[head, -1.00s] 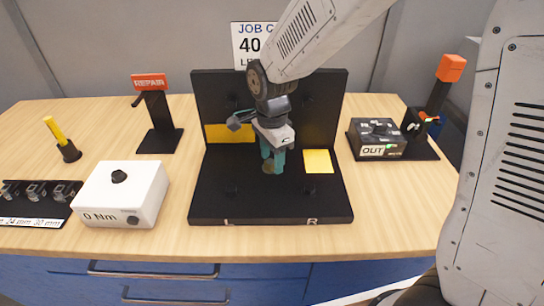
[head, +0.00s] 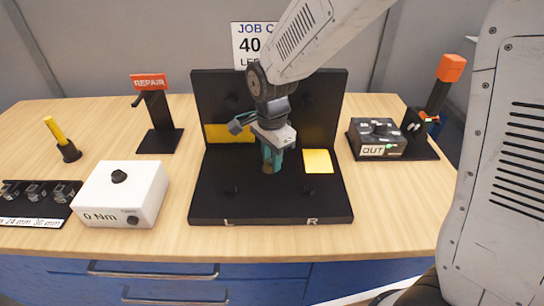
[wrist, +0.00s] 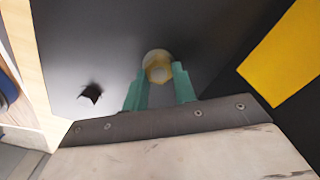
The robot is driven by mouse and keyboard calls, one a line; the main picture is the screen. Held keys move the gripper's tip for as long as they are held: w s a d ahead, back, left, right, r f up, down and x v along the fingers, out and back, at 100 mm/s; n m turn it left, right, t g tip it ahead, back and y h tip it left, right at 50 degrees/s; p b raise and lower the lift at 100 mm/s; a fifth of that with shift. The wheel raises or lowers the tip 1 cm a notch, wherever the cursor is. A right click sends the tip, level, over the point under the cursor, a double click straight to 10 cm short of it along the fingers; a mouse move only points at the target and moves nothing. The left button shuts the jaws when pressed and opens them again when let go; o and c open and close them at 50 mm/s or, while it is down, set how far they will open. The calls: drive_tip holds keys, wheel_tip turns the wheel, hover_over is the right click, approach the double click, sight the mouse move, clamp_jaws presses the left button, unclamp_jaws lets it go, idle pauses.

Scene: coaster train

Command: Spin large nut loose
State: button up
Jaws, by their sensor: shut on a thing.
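The large nut (wrist: 158,66) is brass-coloured and sits low on the black fixture (head: 210,205), on a pale round part seen in the wrist view. My gripper (head: 271,163) points down at it in the middle of the fixture. Its two teal fingers are shut on the nut, one on each side, as the wrist view shows (wrist: 161,80). In the head view the fingers hide most of the nut (head: 267,170). Whether the thread below has loosened cannot be seen.
Yellow patches (head: 318,161) lie beside the gripper and on the back panel. A white box reading 0 Nm (head: 120,195) stands left, with a black REPAIR stand (head: 160,125) behind it. A dark OUT box (head: 378,140) stands right. The front of the fixture is clear.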

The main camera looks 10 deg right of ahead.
drive_tip(key=n, duration=0.7)
drive_tip(key=shift+w+a, duration=0.1)
drive_tip(key=shift+w, duration=0.05)
drive_tip(key=n, duration=0.3)
drive_tip(key=shift+a+n, duration=0.1)
drive_tip(key=shift+n, duration=0.2)
drive_tip(key=n, duration=0.3)
drive_tip(key=shift+n, duration=0.3)
drive_tip(key=n, duration=0.3)
drive_tip(key=shift+a+n, duration=0.1)
drive_tip(key=shift+n, duration=0.2)
drive_tip(key=n, duration=0.3)
drive_tip(key=shift+a+n, duration=0.1)
drive_tip(key=shift+n, duration=0.2)
drive_tip(key=n, duration=0.3)
drive_tip(key=shift+n, duration=0.3)
drive_tip(key=shift+s+n, duration=0.25)
drive_tip(key=shift+n, duration=1.45)
drive_tip(key=shift+f, duration=0.1)
